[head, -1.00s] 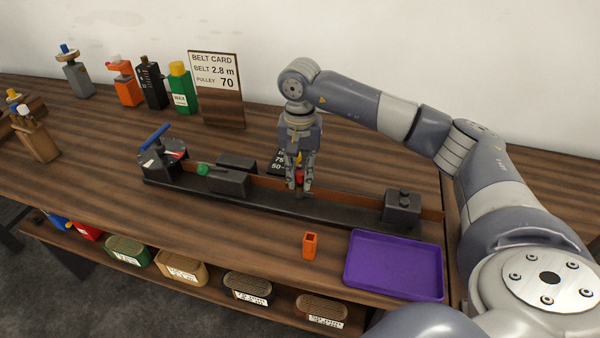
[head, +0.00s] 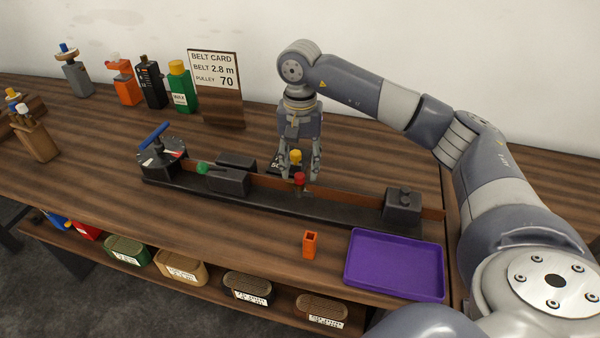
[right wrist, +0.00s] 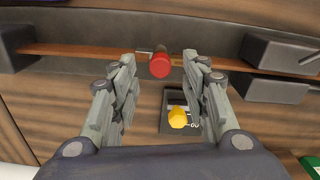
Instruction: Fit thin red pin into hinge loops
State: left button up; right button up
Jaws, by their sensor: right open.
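The red pin (head: 299,178) stands upright at the joint of the brown belt (head: 345,198), with its round red head up. The right wrist view shows the red head (right wrist: 160,66) at the belt, with small metal parts beside it. The hinge loops are mostly hidden under the head, so I cannot tell how deep the pin sits. My right gripper (head: 299,168) is open, its fingers apart and just behind and above the red head, holding nothing. My left gripper is out of view.
A yellow-headed pin (right wrist: 178,117) stands in a dark numbered holder (right wrist: 170,99) behind the belt. Black blocks (head: 402,206) line the long base. A belt card (head: 215,87) stands at the back.

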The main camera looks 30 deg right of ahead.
aim_at(300, 174)
notch_tip(300, 174, up, 8)
jog(key=shift+r, duration=0.25)
jog(key=shift+c, duration=0.6)
